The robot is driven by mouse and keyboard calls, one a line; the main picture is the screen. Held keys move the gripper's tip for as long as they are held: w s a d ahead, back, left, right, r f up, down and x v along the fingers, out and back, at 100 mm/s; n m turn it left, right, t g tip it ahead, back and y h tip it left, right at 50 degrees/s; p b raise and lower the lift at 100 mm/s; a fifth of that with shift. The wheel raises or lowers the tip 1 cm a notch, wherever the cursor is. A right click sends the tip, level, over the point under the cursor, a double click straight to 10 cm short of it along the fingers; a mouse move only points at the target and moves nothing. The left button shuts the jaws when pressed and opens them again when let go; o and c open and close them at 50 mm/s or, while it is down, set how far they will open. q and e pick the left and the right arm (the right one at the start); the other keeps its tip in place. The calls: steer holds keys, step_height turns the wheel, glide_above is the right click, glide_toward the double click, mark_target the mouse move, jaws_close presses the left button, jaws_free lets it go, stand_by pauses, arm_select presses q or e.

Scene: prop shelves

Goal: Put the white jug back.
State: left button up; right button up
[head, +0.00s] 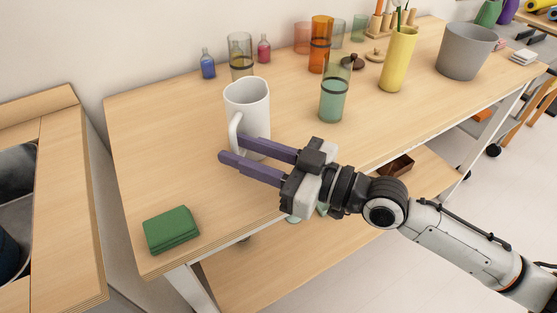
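The white jug (247,102) stands upright on the wooden table (150,130), its handle facing the front left. My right gripper (226,149) reaches in from the right at the jug's near side. Its two purple fingers are apart and point left. The upper finger crosses in front of the jug's lower body and covers part of it and of the handle's lower end. No object is clearly held between the fingers; I cannot tell whether they touch the jug. My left gripper is not in view.
Behind the jug stand a smoky glass (240,56) and small blue (208,64) and pink (263,48) bottles. A green glass (335,92), yellow vase (398,60) and grey bucket (466,52) stand to the right. A folded green cloth (171,230) lies front left. The table's left part is clear.

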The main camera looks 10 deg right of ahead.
steer(key=b+v, duration=0.1)
steer(key=v, duration=0.7)
steer(key=shift+s+d+f, duration=0.15)
steer(key=shift+s+d, duration=0.1)
steer(key=shift+d, duration=0.05)
steer(key=shift+b+v, duration=0.35)
steer(key=shift+v, duration=0.6)
